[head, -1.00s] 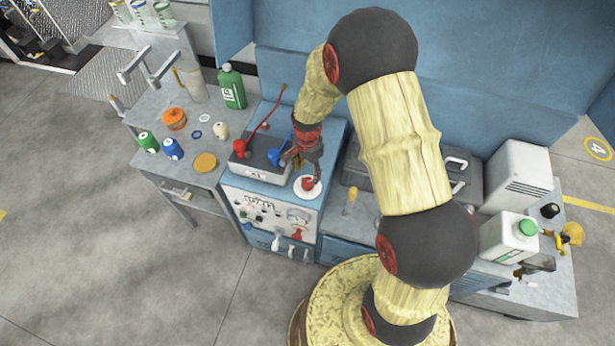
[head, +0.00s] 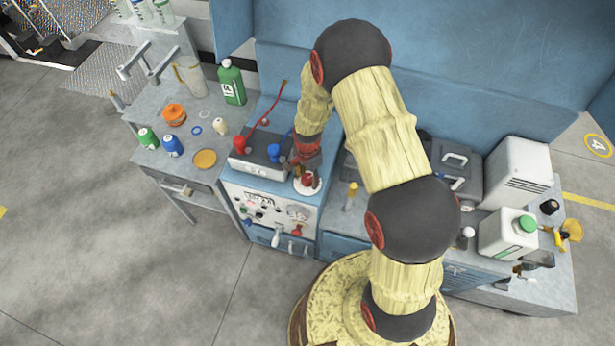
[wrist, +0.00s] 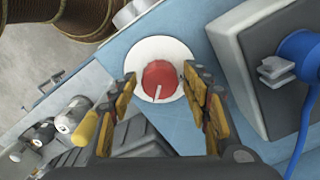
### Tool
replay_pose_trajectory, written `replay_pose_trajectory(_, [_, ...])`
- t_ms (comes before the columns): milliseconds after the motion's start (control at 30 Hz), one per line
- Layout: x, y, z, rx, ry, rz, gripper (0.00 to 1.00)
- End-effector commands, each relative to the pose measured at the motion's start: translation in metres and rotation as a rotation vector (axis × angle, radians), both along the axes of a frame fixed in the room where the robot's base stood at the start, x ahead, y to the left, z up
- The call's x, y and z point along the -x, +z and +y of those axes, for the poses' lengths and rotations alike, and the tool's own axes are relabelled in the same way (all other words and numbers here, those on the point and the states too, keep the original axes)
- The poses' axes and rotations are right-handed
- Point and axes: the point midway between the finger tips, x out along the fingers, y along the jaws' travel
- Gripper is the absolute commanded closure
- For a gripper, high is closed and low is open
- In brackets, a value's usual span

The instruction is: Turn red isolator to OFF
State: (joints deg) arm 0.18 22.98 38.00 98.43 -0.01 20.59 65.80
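The red isolator is a round red knob (wrist: 160,80) with a white pointer line, on a white disc (wrist: 150,50). In the wrist view the pointer line points toward the bottom of the picture, slightly left. My gripper (wrist: 158,72) is open, with one orange-and-black finger on each side of the knob and a visible gap on both sides. In the head view the red isolator (head: 307,181) sits on the front top of the blue cabinet (head: 328,150), and my gripper (head: 309,170) is right over it, partly hiding it.
A dark box with a blue fitting (wrist: 300,50) and blue cable stands right of the knob in the wrist view. A red hose (head: 265,118) rises behind. A yellow-handled tool (head: 351,197) stands at right.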

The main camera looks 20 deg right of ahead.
Motion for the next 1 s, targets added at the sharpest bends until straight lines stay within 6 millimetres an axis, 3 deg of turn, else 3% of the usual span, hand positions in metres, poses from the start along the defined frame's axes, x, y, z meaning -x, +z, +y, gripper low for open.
replay_pose_trajectory(633, [-0.0002,0.0003,0.0001,0.0,0.0,0.0,0.91])
replay_pose_trajectory(1000, [-0.0008,-0.0001,0.0,0.0,0.068,-0.002,0.91])
